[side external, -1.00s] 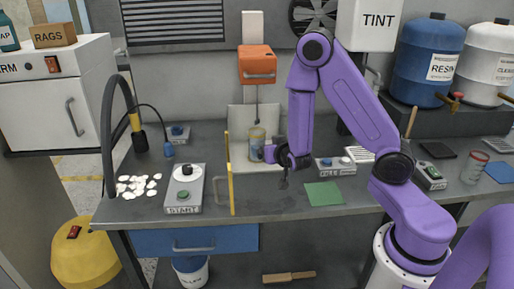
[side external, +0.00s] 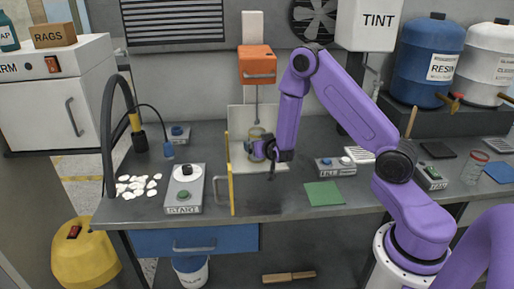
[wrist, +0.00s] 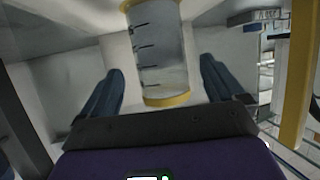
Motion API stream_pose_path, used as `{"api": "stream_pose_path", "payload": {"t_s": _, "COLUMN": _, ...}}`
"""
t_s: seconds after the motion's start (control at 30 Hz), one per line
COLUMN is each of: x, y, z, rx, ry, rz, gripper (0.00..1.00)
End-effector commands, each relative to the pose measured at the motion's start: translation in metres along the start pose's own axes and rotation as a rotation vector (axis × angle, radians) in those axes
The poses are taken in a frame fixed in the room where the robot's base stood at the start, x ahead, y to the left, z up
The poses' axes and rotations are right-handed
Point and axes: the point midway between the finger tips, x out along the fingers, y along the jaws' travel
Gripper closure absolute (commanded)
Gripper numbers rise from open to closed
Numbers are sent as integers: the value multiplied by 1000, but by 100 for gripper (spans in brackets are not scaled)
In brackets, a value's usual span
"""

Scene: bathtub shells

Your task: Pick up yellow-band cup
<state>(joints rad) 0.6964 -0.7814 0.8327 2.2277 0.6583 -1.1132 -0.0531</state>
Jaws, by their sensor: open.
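The yellow-band cup (wrist: 160,60) is a clear cup with dark marks and a yellow band at its lower end in the wrist view. It stands between my two open dark fingers, with space on both sides. In the side external view the cup (side external: 256,133) is under the orange box's thin rod, and its lower part is hidden by my gripper (side external: 258,150). My gripper (wrist: 162,85) is open and empty around the cup.
A yellow-edged panel (side external: 230,172) stands just left of my gripper; a yellow bar (wrist: 298,70) is close on the right in the wrist view. The orange box (side external: 257,64) hangs above the cup. A red-banded cup (side external: 475,167) stands far right. A green mat (side external: 324,194) lies clear.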

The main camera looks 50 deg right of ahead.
Motion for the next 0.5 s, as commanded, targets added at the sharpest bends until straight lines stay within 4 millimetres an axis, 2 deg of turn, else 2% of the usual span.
{"api": "stream_pose_path", "payload": {"t_s": 0.23, "x": 31, "y": -1, "z": 0, "rx": 2, "ry": 1, "rz": 1, "gripper": 5}}
{"api": "stream_pose_path", "payload": {"t_s": 0.5, "x": 41, "y": -1, "z": 0, "rx": -1, "ry": 0, "rz": 0, "gripper": 5}}
